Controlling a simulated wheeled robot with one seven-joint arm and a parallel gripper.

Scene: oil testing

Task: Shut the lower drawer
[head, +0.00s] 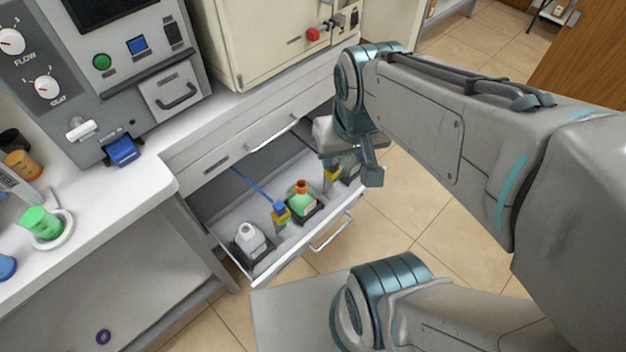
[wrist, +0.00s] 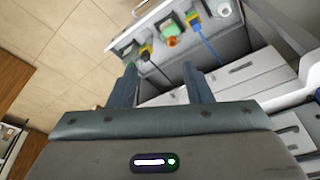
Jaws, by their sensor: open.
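The lower drawer (head: 301,246) is pulled far out below the counter, with its handle (head: 331,232) on the front face. In it are a white bottle (head: 250,240), a green bottle with an orange cap (head: 301,200), and blue-and-yellow items with thin cords. The drawer also shows at the top of the wrist view (wrist: 232,45). My gripper (head: 352,172) is above the drawer's right end in the head view, partly hidden by my arm. In the wrist view its two fingers (wrist: 160,75) are apart with nothing held between them. I cannot tell whether it touches the drawer.
A closed upper drawer with a handle (head: 275,133) sits above the open one. The white counter (head: 130,195) carries a grey control panel machine (head: 110,70) and a cream machine (head: 265,40). The tiled floor (head: 400,225) right of the drawer is clear.

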